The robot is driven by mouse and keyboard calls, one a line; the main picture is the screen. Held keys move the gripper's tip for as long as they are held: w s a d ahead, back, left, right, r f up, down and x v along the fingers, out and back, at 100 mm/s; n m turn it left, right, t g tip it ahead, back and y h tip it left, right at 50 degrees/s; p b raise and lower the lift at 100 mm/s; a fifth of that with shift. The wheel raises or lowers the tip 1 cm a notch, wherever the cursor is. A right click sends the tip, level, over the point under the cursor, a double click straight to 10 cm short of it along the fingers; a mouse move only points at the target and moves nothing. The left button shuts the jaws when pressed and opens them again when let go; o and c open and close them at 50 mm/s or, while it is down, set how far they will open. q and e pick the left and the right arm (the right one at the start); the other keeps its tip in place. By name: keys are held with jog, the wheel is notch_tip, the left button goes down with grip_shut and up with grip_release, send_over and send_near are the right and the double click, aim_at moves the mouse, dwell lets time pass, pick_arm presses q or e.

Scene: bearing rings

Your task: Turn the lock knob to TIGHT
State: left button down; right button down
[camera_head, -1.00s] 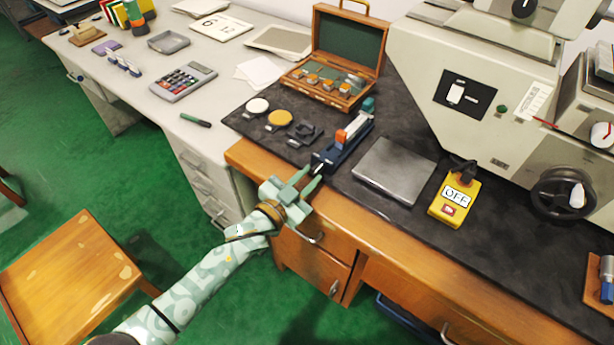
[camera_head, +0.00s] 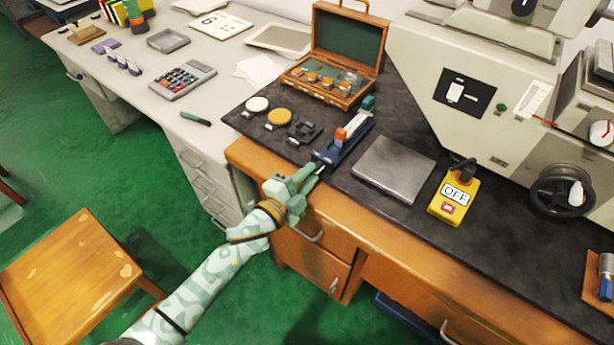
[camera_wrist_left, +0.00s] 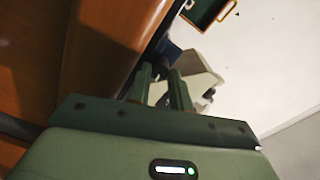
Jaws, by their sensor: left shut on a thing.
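A small dark blue fixture (camera_head: 336,150) with an orange-red part and a teal end block (camera_head: 368,104) stands on the dark mat, its near end at the bench's front edge. My left gripper (camera_head: 317,171) reaches it from the front. In the left wrist view its two green fingers (camera_wrist_left: 160,84) are shut on the small dark lock knob (camera_wrist_left: 160,72) at that near end. The fingers mostly hide the knob, and no TIGHT marking can be read. My right gripper is not in view.
A grey metal plate (camera_head: 394,168) and a yellow box (camera_head: 454,196) marked OFF lie to the right. A large machine (camera_head: 505,110) fills the right.

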pick_arm(q)
jog(key=shift+f+m, duration=0.1)
jog(key=shift+m, duration=0.7)
jog(key=c, duration=1.3)
grip_release()
jog(key=shift+s, duration=0.1)
jog(key=shift+f, duration=0.1)
